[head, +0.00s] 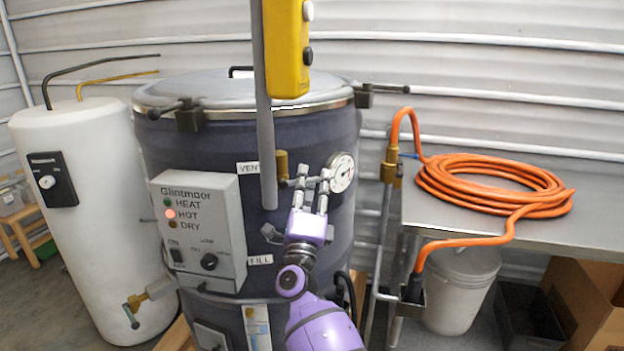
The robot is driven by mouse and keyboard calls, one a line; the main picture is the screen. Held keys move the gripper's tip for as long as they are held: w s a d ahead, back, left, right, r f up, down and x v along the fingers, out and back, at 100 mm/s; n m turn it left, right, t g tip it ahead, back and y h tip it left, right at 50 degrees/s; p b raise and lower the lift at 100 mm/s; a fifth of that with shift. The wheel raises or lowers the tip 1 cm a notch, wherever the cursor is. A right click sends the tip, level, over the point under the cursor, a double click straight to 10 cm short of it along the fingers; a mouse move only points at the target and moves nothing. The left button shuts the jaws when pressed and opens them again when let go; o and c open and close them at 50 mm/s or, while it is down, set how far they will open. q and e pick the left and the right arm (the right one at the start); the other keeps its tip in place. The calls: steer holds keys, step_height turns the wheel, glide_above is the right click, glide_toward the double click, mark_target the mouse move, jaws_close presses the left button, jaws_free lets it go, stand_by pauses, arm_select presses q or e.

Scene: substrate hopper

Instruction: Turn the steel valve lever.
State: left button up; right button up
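The dark blue drum-shaped hopper (190,148) stands in the middle with a steel lid. A brass valve (281,163) sits beside the VENT label (248,168), partly behind a grey pole. A small grey handle (270,234) shows above the FILL label (260,260); I cannot tell for sure which handle is the steel valve lever. My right gripper (314,176) points upward in front of the drum, just right of the brass valve and below left of the round gauge (342,172). Its two fingers are apart with nothing clearly between them. My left gripper is not in view.
A grey hanging pole (264,120) and a yellow pendant box (287,45) hang in front of the drum. A control box (200,230) has its HOT lamp lit. An orange hose (490,185) lies coiled on the steel table (440,212). A white tank (85,220) stands left.

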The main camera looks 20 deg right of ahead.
steer(key=shift+w+d+r, duration=0.25)
steer(key=shift+w, duration=0.15)
steer(key=shift+c, duration=0.4)
